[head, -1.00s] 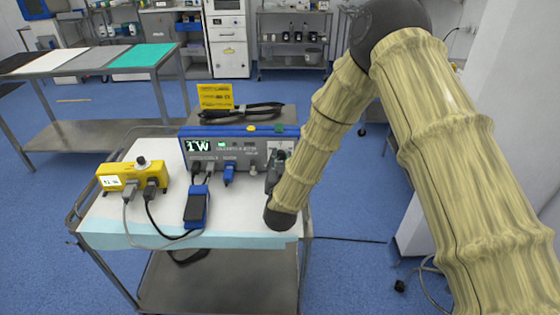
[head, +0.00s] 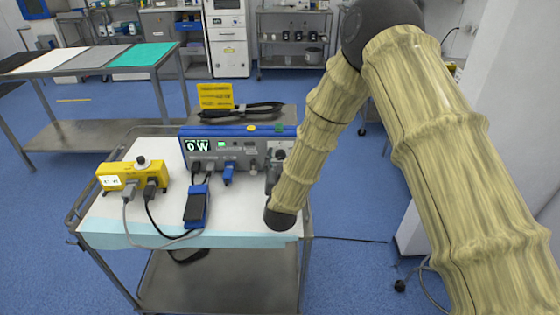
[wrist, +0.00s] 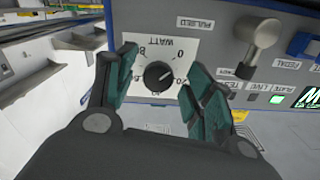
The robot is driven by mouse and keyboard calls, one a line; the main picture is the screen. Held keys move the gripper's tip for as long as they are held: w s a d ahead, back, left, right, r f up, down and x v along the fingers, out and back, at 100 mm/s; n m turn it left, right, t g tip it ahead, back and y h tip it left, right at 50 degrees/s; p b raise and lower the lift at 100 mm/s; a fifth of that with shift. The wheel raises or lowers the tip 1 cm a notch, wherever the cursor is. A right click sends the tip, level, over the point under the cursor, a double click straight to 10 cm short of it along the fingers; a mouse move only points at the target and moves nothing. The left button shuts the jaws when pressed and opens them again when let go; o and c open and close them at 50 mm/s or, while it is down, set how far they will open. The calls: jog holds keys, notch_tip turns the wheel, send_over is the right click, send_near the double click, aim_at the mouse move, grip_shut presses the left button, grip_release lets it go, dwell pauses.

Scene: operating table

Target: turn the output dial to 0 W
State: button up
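The output dial (wrist: 158,75) is a black round knob on a white scale plate marked WATT, on the front of a grey and blue unit (head: 232,150). The dial also shows at the unit's right end in the head view (head: 280,154). My gripper (wrist: 160,62) is open, with a green-padded finger on either side of the dial and a visible gap to the knob on both sides. In the head view my gripper (head: 274,172) is partly hidden by my arm.
A metal lever knob (wrist: 262,35) sits beside the dial plate. A yellow box (head: 130,175) with cables and a blue and black pedal (head: 196,206) stand on the cart (head: 115,215).

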jog(key=s, duration=1.2)
dwell(0.5)
